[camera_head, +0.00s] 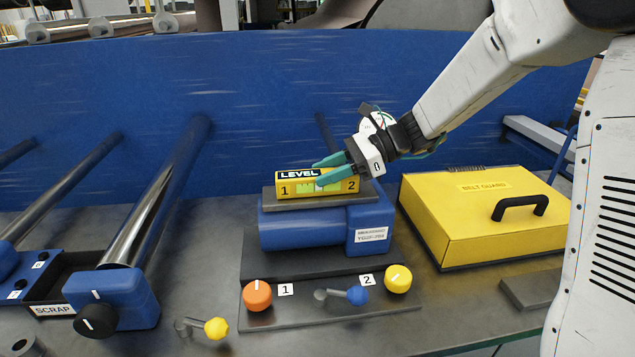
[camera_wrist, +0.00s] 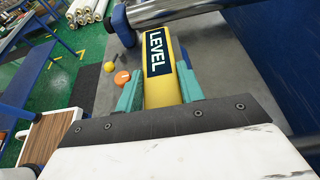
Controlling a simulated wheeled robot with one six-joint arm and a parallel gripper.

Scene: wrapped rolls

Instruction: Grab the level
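The level (camera_head: 316,187) is a yellow bar with a dark LEVEL label, the marks 1 and 2, and green windows. It lies on a grey plate (camera_head: 267,204) on top of the blue roller unit (camera_head: 300,230). My gripper (camera_head: 332,170) reaches in from the right, its teal fingers on the far and near sides of the level's right part. In the wrist view, the level (camera_wrist: 162,75) runs between the two fingers of my gripper (camera_wrist: 160,88). The fingers look close against its sides, but I cannot tell whether they press on it.
A yellow belt guard box (camera_head: 470,220) with a black handle stands to the right. An orange knob (camera_head: 257,295), a blue-tipped lever (camera_head: 357,295) and a yellow knob (camera_head: 398,279) are in front. A steel roller (camera_head: 160,205) is left. A blue wall (camera_head: 240,90) rises behind.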

